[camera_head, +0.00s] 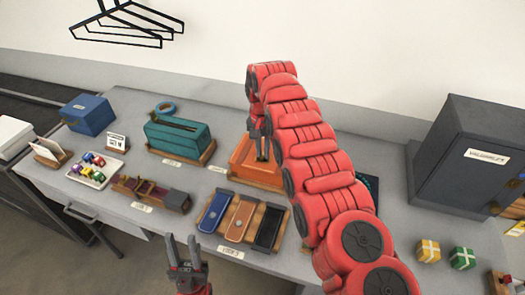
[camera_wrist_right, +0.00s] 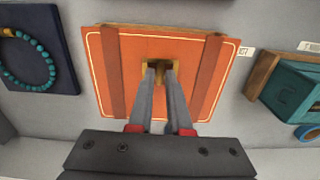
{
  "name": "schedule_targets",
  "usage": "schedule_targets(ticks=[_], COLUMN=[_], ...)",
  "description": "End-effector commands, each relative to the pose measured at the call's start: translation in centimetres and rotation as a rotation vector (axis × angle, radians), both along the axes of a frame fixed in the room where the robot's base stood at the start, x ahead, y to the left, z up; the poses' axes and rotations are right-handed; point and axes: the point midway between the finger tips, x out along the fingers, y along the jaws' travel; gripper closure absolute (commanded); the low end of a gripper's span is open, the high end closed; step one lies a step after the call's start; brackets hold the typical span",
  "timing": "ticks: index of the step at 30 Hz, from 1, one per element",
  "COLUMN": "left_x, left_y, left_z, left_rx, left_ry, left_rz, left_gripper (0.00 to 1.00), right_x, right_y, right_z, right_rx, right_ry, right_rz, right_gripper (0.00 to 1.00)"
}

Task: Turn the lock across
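An orange case (camera_head: 240,163) with darker straps lies on the grey table, and it fills the middle of the right wrist view (camera_wrist_right: 140,85). A brass lock (camera_wrist_right: 158,66) sits at the middle of its face, partly hidden by my fingers. My right gripper (camera_head: 263,143) reaches down onto the case. In the right wrist view its two fingertips (camera_wrist_right: 161,72) are at the lock, with a narrow gap and brass between them; whether they press on it I cannot tell. My left gripper (camera_head: 181,243) is open and empty in front of the table's front edge.
A teal box (camera_head: 180,137) stands left of the case. A tray with blue, orange and black straps (camera_head: 240,220) lies in front. A dark cabinet (camera_head: 470,150) stands right, near small gift boxes (camera_head: 428,250). A bracelet on a blue pad (camera_wrist_right: 35,45) lies beside the case.

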Motion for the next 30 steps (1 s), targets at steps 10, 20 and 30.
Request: schedule_targets(ticks=[10,20,30], left_x=[0.0,0.0,0.0], left_y=[0.0,0.0,0.0], left_z=[0.0,1.5,8.1], left_rx=[0.000,0.000,0.000], left_ry=[0.000,0.000,0.000], left_rz=[0.000,0.000,0.000], left_gripper=[0.62,0.62,0.62], right_x=[-0.1,-0.1,-0.2], right_y=[0.0,0.0,0.0], right_z=[-0.1,2.2,9.2], right_rx=[-0.001,0.000,0.000], right_ry=[0.004,0.003,0.005], right_rz=[0.002,0.002,0.002], right_gripper=[0.59,0.59,0.59])
